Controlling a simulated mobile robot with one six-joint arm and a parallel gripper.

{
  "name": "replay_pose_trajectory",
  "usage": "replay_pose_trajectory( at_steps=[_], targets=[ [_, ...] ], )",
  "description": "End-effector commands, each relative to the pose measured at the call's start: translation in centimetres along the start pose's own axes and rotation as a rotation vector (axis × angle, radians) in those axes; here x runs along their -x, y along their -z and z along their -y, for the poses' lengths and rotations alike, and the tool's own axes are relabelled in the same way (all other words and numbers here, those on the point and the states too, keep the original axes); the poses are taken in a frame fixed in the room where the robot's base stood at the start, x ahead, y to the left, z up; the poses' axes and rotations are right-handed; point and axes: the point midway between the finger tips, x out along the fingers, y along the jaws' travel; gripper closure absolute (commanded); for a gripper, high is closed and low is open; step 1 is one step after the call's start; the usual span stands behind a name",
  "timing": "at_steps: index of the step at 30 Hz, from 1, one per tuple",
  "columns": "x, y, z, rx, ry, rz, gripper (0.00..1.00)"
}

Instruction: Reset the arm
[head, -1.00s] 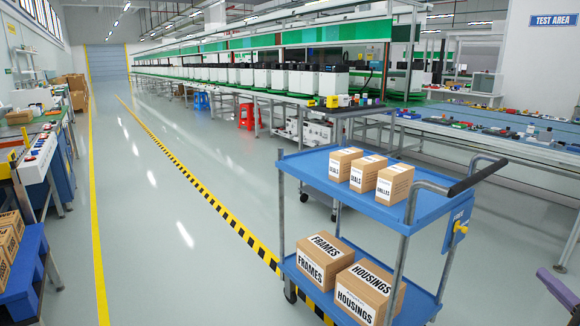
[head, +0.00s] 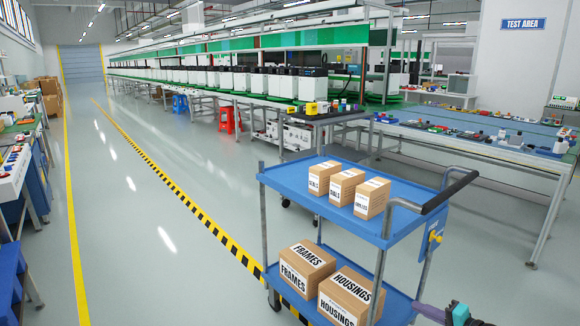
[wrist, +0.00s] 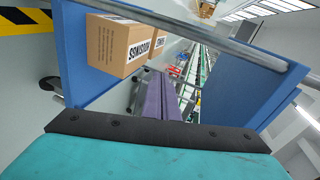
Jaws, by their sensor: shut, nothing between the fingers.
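My gripper (wrist: 164,95) has two purple fingers lying together, shut and empty, ahead of a black plate and teal body in the wrist view. In the head view its purple end (head: 430,313) and some teal show at the bottom edge, just right of the blue cart's lower shelf. The rest of my arm is out of view. The blue cart (head: 285,172) stands close in front. In the wrist view, cart panels (wrist: 85,65) lie on both sides of the fingers, with a carton (wrist: 112,42) at upper left. I cannot tell whether the gripper touches the cart.
Three small cartons (head: 345,187) sit on the cart's top shelf; FRAMES (head: 305,268) and HOUSINGS (head: 350,298) boxes sit below. A push handle (head: 450,190) juts out at right. A workbench (head: 470,145) stands behind. The floor (head: 130,230) left of the cart is clear.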

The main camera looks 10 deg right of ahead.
Motion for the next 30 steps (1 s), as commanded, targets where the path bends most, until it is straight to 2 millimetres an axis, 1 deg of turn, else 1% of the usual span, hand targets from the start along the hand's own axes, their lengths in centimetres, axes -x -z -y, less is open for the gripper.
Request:
replay_pose_trajectory(
  at_steps=[1, 3, 5, 6, 8, 9, 14, 15, 19, 22, 24, 26, 30],
  targets=[
    [-1.4, -1.9, 0.0, -0.006, -0.031, 0.044, 1.0],
    [-3.0, -4.3, -0.7, -0.013, -0.075, 0.099, 1.0],
    [-4.3, -6.3, -1.4, -0.015, -0.115, 0.146, 1.0],
    [-5.1, -7.8, -1.8, -0.017, -0.141, 0.177, 1.0],
    [-6.1, -9.9, -2.4, -0.018, -0.181, 0.224, 1.0],
    [-6.7, -11.3, -2.8, -0.017, -0.208, 0.255, 1.0],
    [-8.5, -17.1, -4.5, -0.008, -0.317, 0.375, 1.0],
    [-8.8, -18.5, -4.8, -0.003, -0.344, 0.405, 1.0],
    [-9.3, -23.0, -6.1, 0.016, -0.435, 0.5, 1.0],
    [-9.3, -26.4, -7.0, 0.037, -0.506, 0.572, 1.0],
    [-9.1, -28.7, -7.7, 0.053, -0.555, 0.621, 1.0],
    [-8.8, -30.6, -8.2, 0.071, -0.598, 0.663, 1.0],
    [-7.7, -34.7, -9.3, 0.116, -0.698, 0.757, 1.0]
  ],
)
